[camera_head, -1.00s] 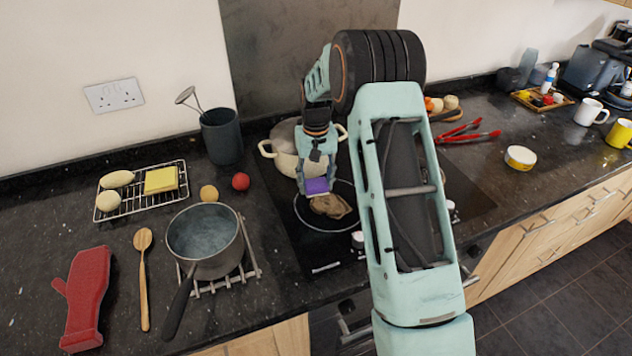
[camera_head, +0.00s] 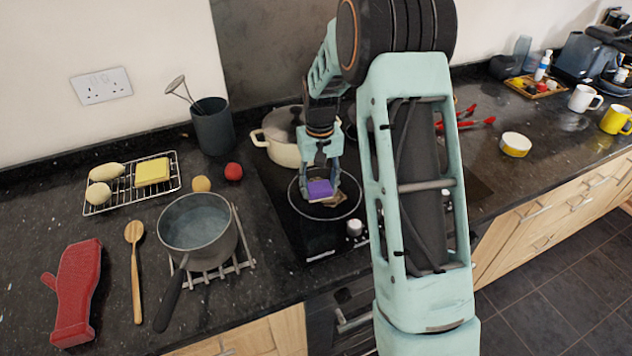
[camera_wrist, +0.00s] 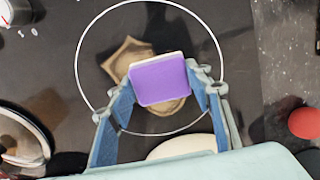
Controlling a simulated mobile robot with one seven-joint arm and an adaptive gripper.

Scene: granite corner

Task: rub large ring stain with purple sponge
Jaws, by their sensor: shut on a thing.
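My gripper (camera_head: 320,180) is shut on the purple sponge (camera_head: 319,190), which has a pale underside layer. In the wrist view my gripper (camera_wrist: 158,95) holds the sponge (camera_wrist: 158,82) between its two fingers. The large ring (camera_wrist: 78,78) is a thin white circle on the black cooktop, also in the head view (camera_head: 294,205). A brown, irregular stain (camera_wrist: 122,54) lies inside it. The sponge is over the stain and hides its middle; a bit shows at the right in the head view (camera_head: 340,201). I cannot tell whether the sponge touches it.
A cream lidded pot (camera_head: 281,150) stands just behind the ring. Cooktop knobs (camera_head: 355,229) are at the front. A grey saucepan (camera_head: 199,230) and a red ball (camera_head: 234,172) sit to the left. My arm hides part of the cooktop's right side.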

